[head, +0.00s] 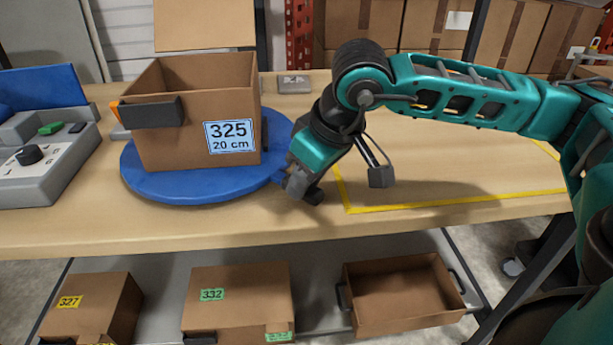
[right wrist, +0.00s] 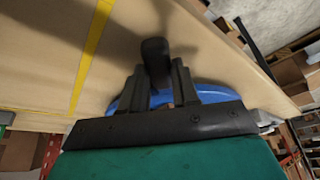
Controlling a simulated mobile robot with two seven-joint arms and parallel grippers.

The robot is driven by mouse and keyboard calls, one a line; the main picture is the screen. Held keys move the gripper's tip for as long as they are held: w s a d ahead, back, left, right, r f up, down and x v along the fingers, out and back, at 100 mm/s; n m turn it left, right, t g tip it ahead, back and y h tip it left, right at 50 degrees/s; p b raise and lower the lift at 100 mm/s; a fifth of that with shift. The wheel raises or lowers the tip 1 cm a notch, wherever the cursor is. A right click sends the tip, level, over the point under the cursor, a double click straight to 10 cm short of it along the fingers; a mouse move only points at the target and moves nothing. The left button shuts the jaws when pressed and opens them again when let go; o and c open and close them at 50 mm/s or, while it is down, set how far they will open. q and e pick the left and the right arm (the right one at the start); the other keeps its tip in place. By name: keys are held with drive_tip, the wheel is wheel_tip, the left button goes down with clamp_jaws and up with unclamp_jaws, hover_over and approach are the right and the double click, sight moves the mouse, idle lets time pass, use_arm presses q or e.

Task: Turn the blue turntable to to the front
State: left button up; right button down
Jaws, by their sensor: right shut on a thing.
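The blue turntable (head: 200,190) lies flat on the wooden table, and part of its rim shows in the right wrist view (right wrist: 212,92). An open cardboard box (head: 185,140) labelled 325, 20 cm stands on it, with a dark handle (head: 151,112) toward the front left. My right gripper (head: 303,188) is at the turntable's right edge, low over the table. In the right wrist view its fingers (right wrist: 160,82) are closed around a dark knob-like handle (right wrist: 155,55) at the blue rim. My left gripper is not in view.
A grey control panel (head: 45,165) with a knob and a green button stands left of the turntable. A yellow-outlined area (head: 450,203) on the right of the table is clear. Cardboard boxes (head: 240,300) sit on the shelf below.

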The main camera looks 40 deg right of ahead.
drive_tip(key=shift+d, duration=0.2)
drive_tip(key=c, duration=0.8)
unclamp_jaws()
drive_tip(key=shift+d, duration=0.1)
drive_tip(key=shift+c, duration=0.2)
drive_tip(key=p+v, duration=0.2)
drive_tip(key=v, duration=1.1)
drive_tip(key=shift+p, duration=0.3)
